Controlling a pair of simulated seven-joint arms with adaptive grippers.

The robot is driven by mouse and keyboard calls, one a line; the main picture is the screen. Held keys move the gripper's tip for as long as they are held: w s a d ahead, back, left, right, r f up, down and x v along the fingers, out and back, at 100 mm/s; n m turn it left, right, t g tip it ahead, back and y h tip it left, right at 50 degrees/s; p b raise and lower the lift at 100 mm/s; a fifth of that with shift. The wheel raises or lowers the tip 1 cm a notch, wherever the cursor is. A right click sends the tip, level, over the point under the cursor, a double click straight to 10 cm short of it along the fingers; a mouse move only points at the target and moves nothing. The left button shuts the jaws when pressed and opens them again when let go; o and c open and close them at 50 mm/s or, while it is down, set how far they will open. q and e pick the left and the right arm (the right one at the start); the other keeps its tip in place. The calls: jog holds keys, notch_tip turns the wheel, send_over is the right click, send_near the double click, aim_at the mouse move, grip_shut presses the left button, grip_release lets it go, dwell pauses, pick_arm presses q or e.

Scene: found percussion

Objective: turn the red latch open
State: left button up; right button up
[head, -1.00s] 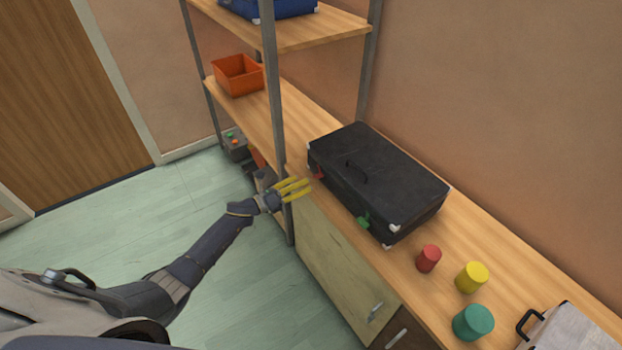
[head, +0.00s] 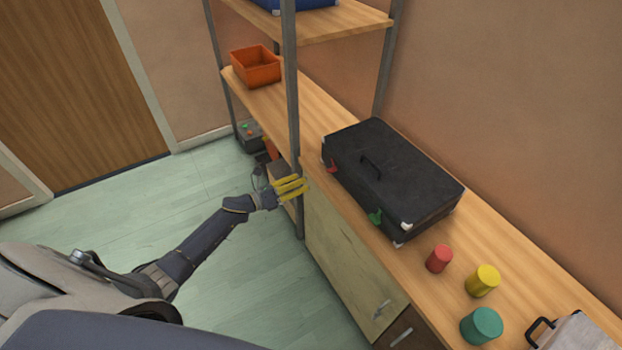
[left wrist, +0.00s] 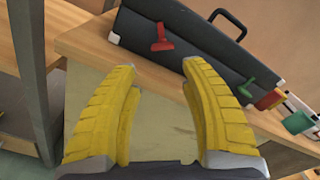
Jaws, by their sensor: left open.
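The red latch (head: 331,168) is on the front of the black case (head: 410,178), near its left end. In the left wrist view the red latch (left wrist: 162,38) shows as a narrow upright piece above a wider foot. The case front (left wrist: 195,42) tilts across the top of that view. A green latch (head: 375,216) is near the case's other end; it also shows in the left wrist view (left wrist: 245,90). My left gripper (head: 306,184) has yellow fingers, open and empty, short of the latch by the shelf post. Nothing is between the fingers (left wrist: 160,75). My right gripper is out of view.
A grey shelf post (head: 294,110) stands close beside my left gripper. Red (head: 439,258), yellow (head: 483,281) and teal (head: 482,326) cylinders stand on the wooden counter right of the case. An orange bin (head: 255,66) is on the shelf at the back left.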

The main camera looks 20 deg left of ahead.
pick_arm(q)
jog(key=shift+s+a+f+g, duration=0.15)
jog(key=shift+s+a+g, duration=0.1)
jog(key=shift+s+g, duration=0.1)
jog(key=shift+c, duration=1)
jog(key=s+n, duration=0.1)
jog(key=n, duration=0.1)
jog(key=s+a+n, duration=0.1)
jog(key=s+n, duration=0.1)
jog(key=n, duration=0.1)
jog(key=s+n, duration=0.1)
jog(key=n, duration=0.2)
jog(key=shift+s+a+h, duration=0.3)
jog(key=shift+s+h, duration=0.05)
jog(key=shift+h, duration=0.05)
jog(key=c, duration=0.3)
jog(key=n+t+y, duration=0.1)
jog(key=n, duration=0.9)
send_near(331, 170)
jog(key=x, duration=0.8)
jog(key=shift+w+d+f, duration=0.2)
jog(key=shift+w+f, duration=0.05)
jog(key=shift+w, duration=0.1)
jog(key=shift+c, duration=0.2)
jog(key=shift+c, duration=0.3)
grip_shut()
